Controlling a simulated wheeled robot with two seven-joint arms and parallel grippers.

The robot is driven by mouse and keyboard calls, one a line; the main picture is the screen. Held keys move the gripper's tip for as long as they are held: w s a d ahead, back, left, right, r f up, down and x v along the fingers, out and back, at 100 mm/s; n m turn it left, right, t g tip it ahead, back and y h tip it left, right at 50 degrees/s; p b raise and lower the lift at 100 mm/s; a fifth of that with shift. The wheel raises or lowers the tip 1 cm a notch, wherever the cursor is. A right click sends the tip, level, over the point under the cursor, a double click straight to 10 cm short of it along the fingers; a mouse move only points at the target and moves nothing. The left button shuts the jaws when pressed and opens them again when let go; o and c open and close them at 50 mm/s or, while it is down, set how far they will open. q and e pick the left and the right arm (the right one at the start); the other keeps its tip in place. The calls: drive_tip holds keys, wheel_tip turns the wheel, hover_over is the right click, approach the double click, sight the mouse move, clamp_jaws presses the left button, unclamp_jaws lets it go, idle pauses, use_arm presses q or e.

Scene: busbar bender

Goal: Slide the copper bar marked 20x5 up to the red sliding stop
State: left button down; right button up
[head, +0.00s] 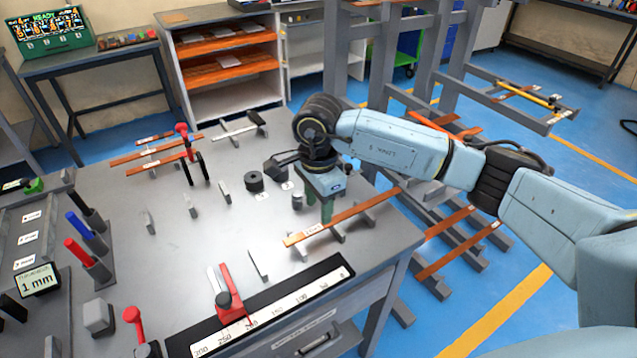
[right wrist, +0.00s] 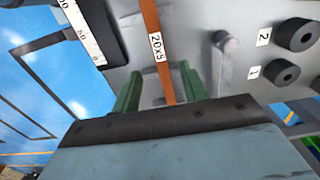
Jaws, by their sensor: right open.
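The copper bar marked 20x5 (head: 345,216) lies across small grey supports near the table's right edge. Its white label reads 20x5 in the right wrist view (right wrist: 157,47). My right gripper (head: 326,208) points down over the bar with its green fingers. In the right wrist view the fingers (right wrist: 160,82) stand open on either side of the bar, with gaps showing. The red sliding stop (head: 229,287) stands on the ruler rail (head: 290,304) at the front, left of the bar's near end and apart from it. My left gripper is out of view.
A thin upright plate (head: 258,265) stands between the bar's near end and the stop. Other copper bars (head: 163,163) rest on supports at the back left. Red and blue handles (head: 80,252) line the left side.

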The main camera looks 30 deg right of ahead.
sight(318, 228)
drive_tip(key=shift+f, duration=2.5)
clamp_jaws()
drive_tip(key=shift+a, duration=0.1)
